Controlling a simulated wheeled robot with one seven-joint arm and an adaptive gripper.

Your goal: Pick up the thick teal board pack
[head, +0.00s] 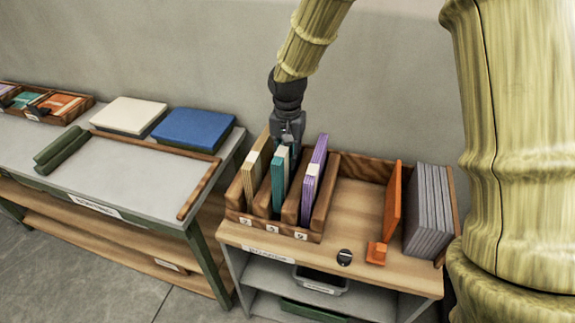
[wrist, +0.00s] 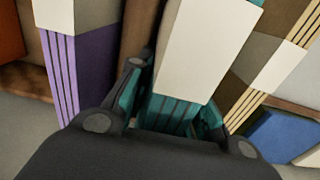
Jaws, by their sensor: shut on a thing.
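The teal board pack (head: 279,184) stands upright in the middle slot of a wooden rack (head: 317,232), with a cream band at its top. In the wrist view the pack's teal edge (wrist: 172,112) and cream band (wrist: 196,50) lie between my fingers. My gripper (head: 287,140) reaches down from above and is shut on the pack; it also shows in the wrist view (wrist: 170,118). The pack's lower part is hidden in the slot.
A tan pack (head: 253,169) stands close on the left and a purple pack (head: 314,175) close on the right. An orange bookend (head: 392,205) and grey boards (head: 429,210) stand farther right. A blue stack (head: 193,131) lies on the left table.

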